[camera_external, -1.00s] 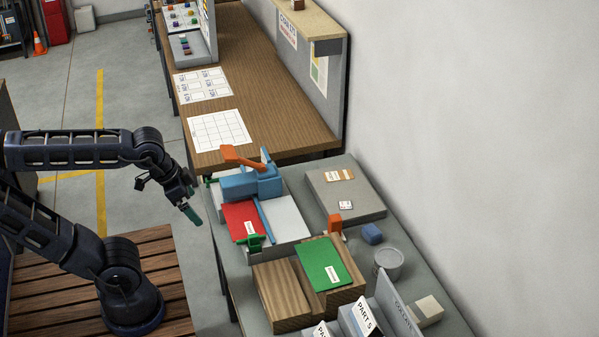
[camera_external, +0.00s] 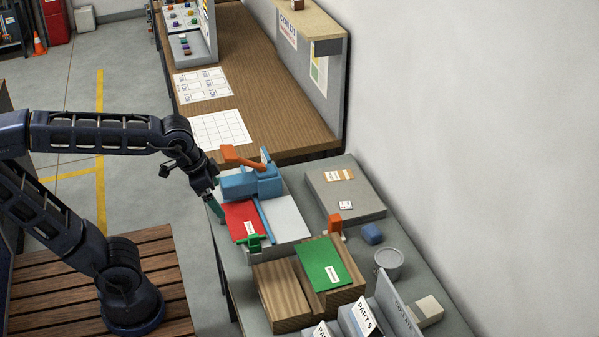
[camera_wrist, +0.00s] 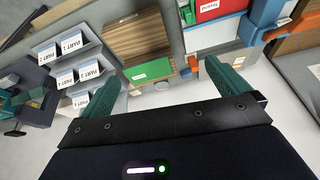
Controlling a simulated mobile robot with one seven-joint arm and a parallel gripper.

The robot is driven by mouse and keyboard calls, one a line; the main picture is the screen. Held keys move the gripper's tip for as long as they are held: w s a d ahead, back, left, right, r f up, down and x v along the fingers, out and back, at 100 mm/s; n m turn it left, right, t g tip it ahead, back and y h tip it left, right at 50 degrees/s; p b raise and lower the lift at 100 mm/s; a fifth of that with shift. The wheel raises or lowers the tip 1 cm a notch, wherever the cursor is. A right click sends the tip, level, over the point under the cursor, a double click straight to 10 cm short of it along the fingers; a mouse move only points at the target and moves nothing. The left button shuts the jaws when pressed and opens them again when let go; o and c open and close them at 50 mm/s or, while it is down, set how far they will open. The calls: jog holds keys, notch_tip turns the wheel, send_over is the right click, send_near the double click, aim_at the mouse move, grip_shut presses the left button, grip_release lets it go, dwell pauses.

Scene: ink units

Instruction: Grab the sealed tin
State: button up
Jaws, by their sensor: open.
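A grey round tin with a lid (camera_external: 388,263) stands on the grey bench, right of the wooden blocks and close to the wall side. I take it for the sealed tin; I cannot make it out clearly in the wrist view. My gripper (camera_external: 217,207) is open and empty, at the bench's left edge beside the red booklet, well to the left of the tin. In the wrist view its two teal fingers (camera_wrist: 165,82) stand wide apart with nothing between them.
A blue clamp with an orange handle (camera_external: 252,182) and a red booklet (camera_external: 241,220) lie near my gripper. A green booklet (camera_external: 322,264) on wooden blocks (camera_external: 282,293) lies between gripper and tin.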

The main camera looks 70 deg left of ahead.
jog(key=w+d+m, duration=0.2)
jog(key=w, duration=1.3)
jog(key=m+g+h, duration=0.1)
jog(key=m+g, duration=0.2)
jog(key=m, duration=0.2)
send_over(388, 256)
jog(key=s+a, duration=0.1)
jog(key=s, duration=0.1)
notch_tip(388, 256, down, 22)
jog(key=shift+a+f, duration=0.1)
jog(key=shift+a, duration=0.05)
jog(key=shift+w+f, duration=0.3)
jog(key=shift+f, duration=0.25)
jog(key=f, duration=0.3)
jog(key=w+d+f, duration=0.1)
jog(key=f, duration=0.6)
jog(key=shift+w+d+f, duration=0.2)
jog(key=shift+f, duration=0.05)
jog(key=shift+c, duration=0.2)
jog(key=c, duration=1.2)
